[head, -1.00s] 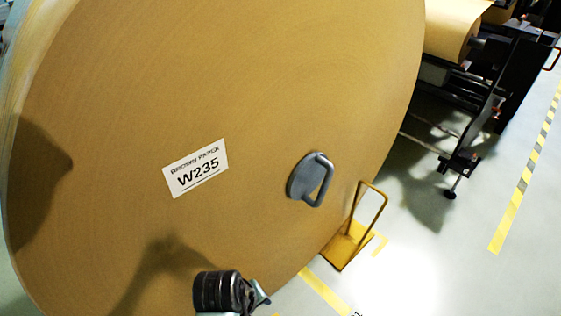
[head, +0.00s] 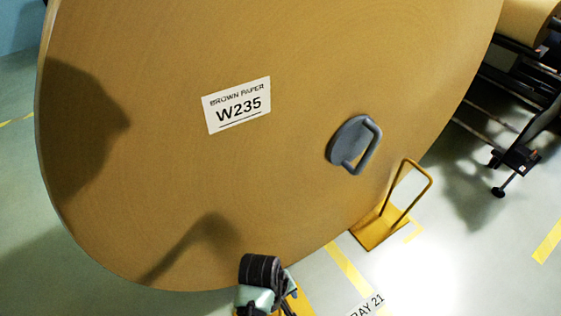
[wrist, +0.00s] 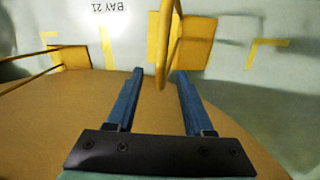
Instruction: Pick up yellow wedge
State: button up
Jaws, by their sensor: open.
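A yellow wedge (head: 301,302) is partly in view at the bottom edge of the head view, mostly hidden behind my gripper. In the wrist view its flat yellow plate (wrist: 197,45) lies on the floor by the roll, and its upright loop handle (wrist: 163,62) shows between my fingers. My gripper (wrist: 158,74) is open, with the two blue fingers on either side of the handle; I cannot tell whether they touch it. A second yellow wedge (head: 376,232) with a loop handle stands to the right in the head view; it also shows at left in the wrist view (wrist: 72,58).
A huge brown paper roll (head: 300,55) with a W235 label (head: 238,105) and a grey handle (head: 350,143) fills the head view. Floor tape (head: 348,268) and a bay marking (head: 367,305) lie in front. Dark machinery (head: 520,150) stands at right. Floor at lower right is clear.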

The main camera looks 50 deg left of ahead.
jog(key=f, duration=0.2)
jog(key=f+b, duration=0.1)
jog(key=shift+w+d, duration=0.15)
jog(key=shift+w, duration=0.1)
grip_shut()
dwell(1.0)
jog(key=shift+r, duration=0.2)
